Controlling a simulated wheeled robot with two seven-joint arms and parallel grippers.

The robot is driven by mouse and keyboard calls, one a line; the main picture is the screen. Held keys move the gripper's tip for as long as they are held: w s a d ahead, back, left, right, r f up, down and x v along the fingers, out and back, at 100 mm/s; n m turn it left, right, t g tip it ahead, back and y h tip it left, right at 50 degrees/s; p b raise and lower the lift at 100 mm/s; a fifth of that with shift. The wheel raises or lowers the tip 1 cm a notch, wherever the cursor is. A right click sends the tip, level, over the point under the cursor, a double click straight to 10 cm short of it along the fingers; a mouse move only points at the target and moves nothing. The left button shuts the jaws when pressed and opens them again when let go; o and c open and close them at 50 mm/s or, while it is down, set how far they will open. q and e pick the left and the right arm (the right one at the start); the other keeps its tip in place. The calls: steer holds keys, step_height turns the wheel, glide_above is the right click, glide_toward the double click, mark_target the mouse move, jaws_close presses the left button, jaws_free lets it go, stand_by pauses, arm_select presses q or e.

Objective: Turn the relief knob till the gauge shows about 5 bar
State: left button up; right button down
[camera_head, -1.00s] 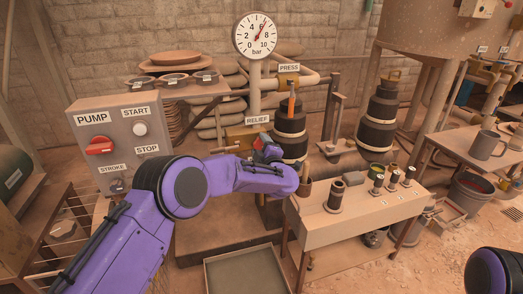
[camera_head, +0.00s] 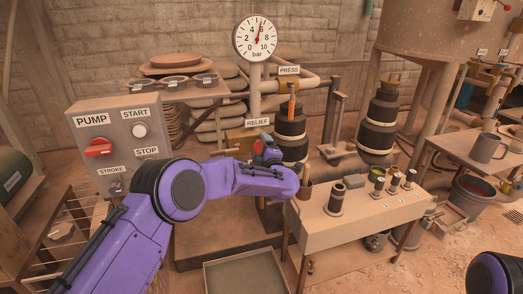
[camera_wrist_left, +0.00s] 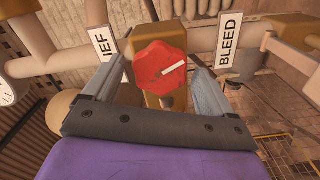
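The relief knob is red with a white pointer mark, in the middle of the left wrist view (camera_wrist_left: 160,68). The mark slants up to the right. My left gripper (camera_wrist_left: 158,65) has one finger on each side of the knob, with the fingertips at its edges. In the head view my left gripper (camera_head: 267,152) is at the knob, below the RELIEF label (camera_head: 257,122), and hides most of it. The round white gauge (camera_head: 257,38) stands above; its needle points almost straight up, slightly right, a little above 5 bar. My right gripper is out of view.
A BLEED label (camera_wrist_left: 229,45) hangs right of the knob in the left wrist view. The grey pump box (camera_head: 122,150) stands left of my arm. A bench (camera_head: 365,215) with small parts is at the right. Dark press cylinders (camera_head: 290,130) stand just behind the gripper.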

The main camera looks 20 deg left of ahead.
arm_select(q)
steer(key=v, duration=1)
steer(key=shift+s+d+p, duration=0.2)
steer(key=shift+d+p, duration=0.05)
steer(key=shift+p, duration=0.05)
